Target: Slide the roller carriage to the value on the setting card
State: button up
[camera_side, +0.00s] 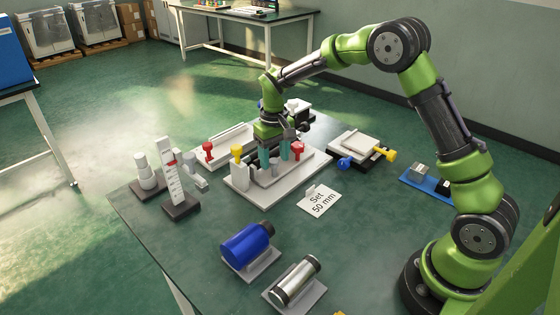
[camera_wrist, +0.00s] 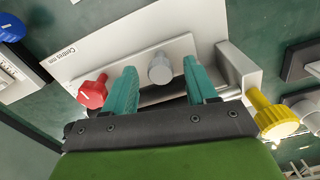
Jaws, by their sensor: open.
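The setting card (camera_side: 320,201) lies on the table and reads "Set 50 mm". A pale fixture plate (camera_side: 240,180) stands behind it, with a red knob (camera_side: 298,149) at right and a yellow knob (camera_side: 237,151) at left. In the wrist view, a grey round post (camera_wrist: 160,68) stands on a light grey plate (camera_wrist: 182,45), apparently the roller carriage. My gripper (camera_side: 274,158) is open, its teal fingers either side of the post; contact is unclear. A strip marked "Centres mm" (camera_wrist: 66,58) shows beside the plate; its scale position cannot be read.
An upright scale (camera_side: 172,175) and a stepped white post (camera_side: 145,174) stand left. A blue cylinder (camera_side: 246,244) and a silver roller (camera_side: 296,279) lie in front. A plate with blue and yellow knobs (camera_side: 362,143) stands right. The front left table is clear.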

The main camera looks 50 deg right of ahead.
jog(key=shift+f, duration=0.25)
grip_shut()
jog(key=shift+s+r, duration=0.1)
jog(key=shift+s, duration=0.9)
grip_release()
